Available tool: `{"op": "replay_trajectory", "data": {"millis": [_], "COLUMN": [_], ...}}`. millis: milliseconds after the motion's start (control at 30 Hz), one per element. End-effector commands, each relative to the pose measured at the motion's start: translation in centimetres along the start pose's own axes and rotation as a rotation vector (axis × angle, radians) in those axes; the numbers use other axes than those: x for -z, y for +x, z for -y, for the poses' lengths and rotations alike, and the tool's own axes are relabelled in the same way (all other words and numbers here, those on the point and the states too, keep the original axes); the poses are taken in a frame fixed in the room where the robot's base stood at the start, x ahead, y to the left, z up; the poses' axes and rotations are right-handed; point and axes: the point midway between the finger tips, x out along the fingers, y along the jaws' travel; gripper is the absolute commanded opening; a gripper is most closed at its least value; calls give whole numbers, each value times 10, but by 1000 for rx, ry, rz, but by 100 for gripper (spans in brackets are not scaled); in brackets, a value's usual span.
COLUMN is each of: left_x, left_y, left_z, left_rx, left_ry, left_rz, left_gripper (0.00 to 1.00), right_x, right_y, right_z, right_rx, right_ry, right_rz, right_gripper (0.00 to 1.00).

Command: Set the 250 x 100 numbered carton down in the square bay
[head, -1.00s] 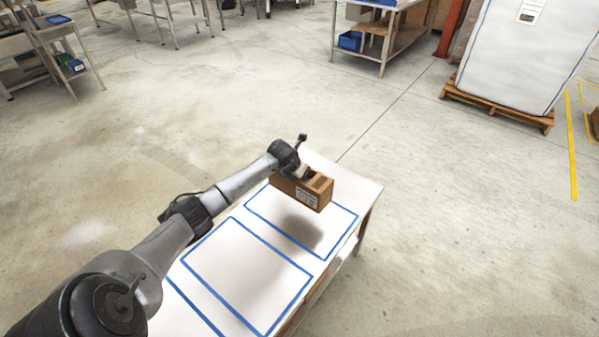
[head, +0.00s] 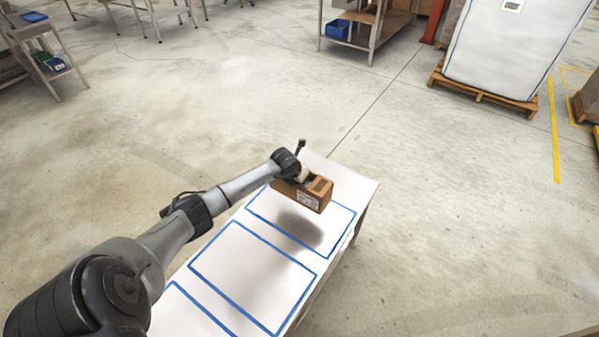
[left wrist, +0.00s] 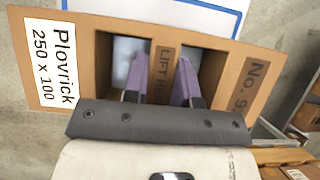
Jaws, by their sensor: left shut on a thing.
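My left gripper (head: 304,178) is shut on the brown carton (head: 302,198) and holds it above the far end of a white table. In the left wrist view, the carton (left wrist: 250,65) has a white label reading "Plovrick 250 x 100" and a partly hidden "No. 9" mark. The gripper's purple fingers (left wrist: 165,80) reach into two openings, either side of the "LIFT HERE" strip. The middle blue-outlined bay (head: 250,270) looks closest to square and is empty. The carton's shadow falls mainly in the narrower far bay (head: 328,222). My right gripper is out of view.
A third blue-outlined bay (head: 178,318) at the near end is partly hidden by my arm. The white table top (head: 345,183) bears no other objects. A wrapped load on a wooden pallet (head: 485,95) and a shelved workbench (head: 365,45) stand farther back on open floor.

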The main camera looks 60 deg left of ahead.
Motion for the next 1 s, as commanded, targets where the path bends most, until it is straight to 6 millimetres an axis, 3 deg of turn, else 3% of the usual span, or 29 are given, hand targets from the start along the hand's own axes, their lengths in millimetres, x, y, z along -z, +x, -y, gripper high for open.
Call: {"op": "replay_trajectory", "data": {"millis": [1000], "left_x": [29], "left_y": [51], "left_z": [0], "left_rx": [0], "left_ry": [0], "left_rz": [2], "left_gripper": [0], "right_x": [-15], "right_y": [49], "right_z": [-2], "right_rx": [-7], "right_ry": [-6], "right_rz": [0], "right_gripper": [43]}}
